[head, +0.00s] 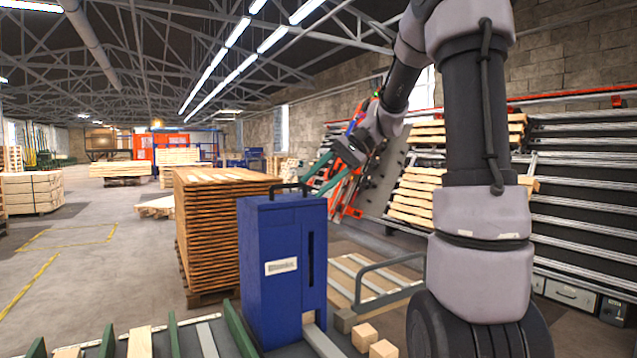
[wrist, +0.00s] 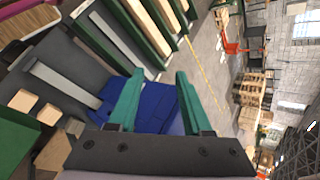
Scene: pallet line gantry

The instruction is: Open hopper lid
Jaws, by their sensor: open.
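The blue hopper (head: 270,270) stands upright in the middle of the head view, with a white label and a dark slot on its sides. Its lid (head: 275,203) lies flat on top and looks closed. A black bar handle (head: 290,186) rises from the lid. My gripper (head: 313,184) has green fingers, open and empty, reaching down-left close to the handle's right end. Whether they touch it I cannot tell. In the wrist view my gripper (wrist: 160,73) shows its fingers apart, with the blue hopper (wrist: 155,106) behind and between them. The handle is not clear there.
A tall stack of wooden boards (head: 222,225) stands just behind the hopper. Green-edged slats (head: 240,335) lie at its front left, and small wooden blocks (head: 364,336) at its right foot. A grey tube rail (head: 390,265) is to the right. Open floor (head: 95,270) lies left.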

